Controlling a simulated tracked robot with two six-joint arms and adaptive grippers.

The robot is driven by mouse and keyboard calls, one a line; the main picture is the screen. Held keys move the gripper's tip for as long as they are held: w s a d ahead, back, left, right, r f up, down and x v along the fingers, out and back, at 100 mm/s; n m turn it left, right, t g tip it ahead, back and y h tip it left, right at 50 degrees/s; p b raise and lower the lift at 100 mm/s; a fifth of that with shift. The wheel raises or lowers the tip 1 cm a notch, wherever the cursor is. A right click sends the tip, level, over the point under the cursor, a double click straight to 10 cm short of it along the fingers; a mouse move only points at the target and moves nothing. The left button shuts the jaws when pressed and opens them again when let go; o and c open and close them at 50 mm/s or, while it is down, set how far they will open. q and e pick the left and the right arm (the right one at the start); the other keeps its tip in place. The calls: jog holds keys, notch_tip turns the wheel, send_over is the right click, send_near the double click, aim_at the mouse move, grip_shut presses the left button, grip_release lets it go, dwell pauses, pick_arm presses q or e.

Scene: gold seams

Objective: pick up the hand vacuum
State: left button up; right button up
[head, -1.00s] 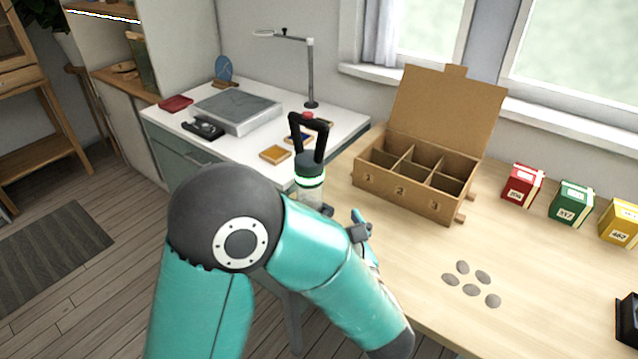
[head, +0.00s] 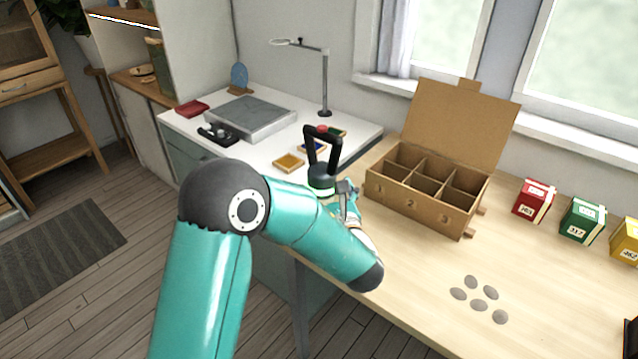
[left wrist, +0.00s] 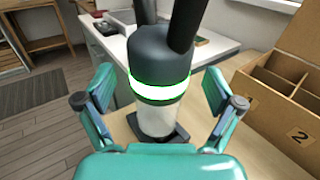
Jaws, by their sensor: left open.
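The hand vacuum (head: 321,175) stands upright at the left end of the wooden table, with a black loop handle and a dark grey top. In the left wrist view the hand vacuum (left wrist: 160,62) shows a glowing white-green band and a clear lower part on a dark base. My left gripper (head: 346,190) is at the vacuum; in the left wrist view its open fingers (left wrist: 158,90) stand on either side of the body, with gaps visible. My arm hides the vacuum's lower part in the head view. My right gripper is not in view.
A cardboard box with compartments (head: 420,209) and a raised lid stands right of the vacuum. Several grey stones (head: 478,294) lie on the table (head: 415,268). Red (head: 533,200), green (head: 582,221) and yellow boxes stand at right. A white desk (head: 352,139) adjoins behind.

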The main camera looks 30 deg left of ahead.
pick_arm(q)
jog(key=shift+x, duration=1.45)
jog(key=c, duration=1.2)
jog(key=shift+r, duration=0.1)
jog(key=shift+c, duration=0.9)
jog(key=shift+r, duration=0.15)
